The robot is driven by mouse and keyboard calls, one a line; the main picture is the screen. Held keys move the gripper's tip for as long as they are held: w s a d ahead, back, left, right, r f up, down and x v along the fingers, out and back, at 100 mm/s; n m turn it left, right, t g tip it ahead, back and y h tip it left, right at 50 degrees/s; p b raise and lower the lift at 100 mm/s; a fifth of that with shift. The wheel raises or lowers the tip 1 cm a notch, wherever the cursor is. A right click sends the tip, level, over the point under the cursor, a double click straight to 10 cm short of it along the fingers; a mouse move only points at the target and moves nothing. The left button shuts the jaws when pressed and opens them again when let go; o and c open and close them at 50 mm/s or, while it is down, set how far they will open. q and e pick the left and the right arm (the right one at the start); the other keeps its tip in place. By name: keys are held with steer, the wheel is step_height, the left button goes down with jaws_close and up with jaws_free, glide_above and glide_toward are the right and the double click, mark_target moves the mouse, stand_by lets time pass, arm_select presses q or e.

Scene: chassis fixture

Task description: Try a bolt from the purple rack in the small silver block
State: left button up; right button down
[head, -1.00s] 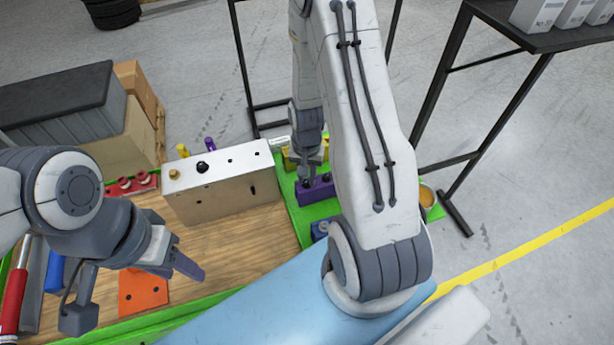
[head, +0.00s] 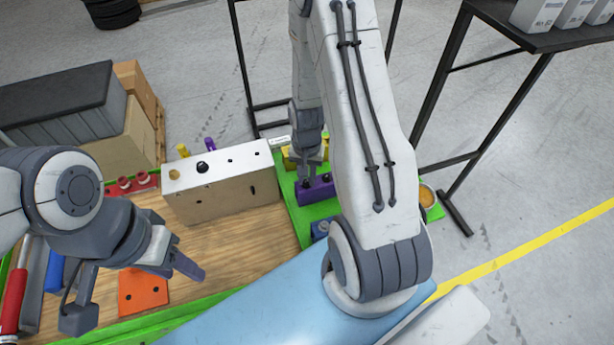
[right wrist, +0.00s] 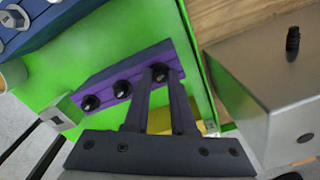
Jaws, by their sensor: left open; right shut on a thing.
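The purple rack (head: 322,193) stands on the green mat and holds black bolts. It also shows in the right wrist view (right wrist: 105,84), with two bolts clear of my fingers. My right gripper (right wrist: 160,74) is shut on a black bolt (right wrist: 160,70) at the rack's end, still at the rack; in the head view my right gripper (head: 309,176) is partly hidden by my arm. A small silver block (right wrist: 64,113) with a dark hole stands near the mat's edge in the right wrist view; my arm hides it in the head view. My left gripper (head: 132,292) is open and empty.
A yellow rack (head: 290,160) and a blue rack (head: 319,230) flank the purple one. An orange rack (head: 143,291) lies below my left gripper.

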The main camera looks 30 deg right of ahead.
mark_target(307, 182)
stand_by(0.5)
steer(key=shift+r+p, duration=3.1)
steer(key=shift+r, duration=0.45)
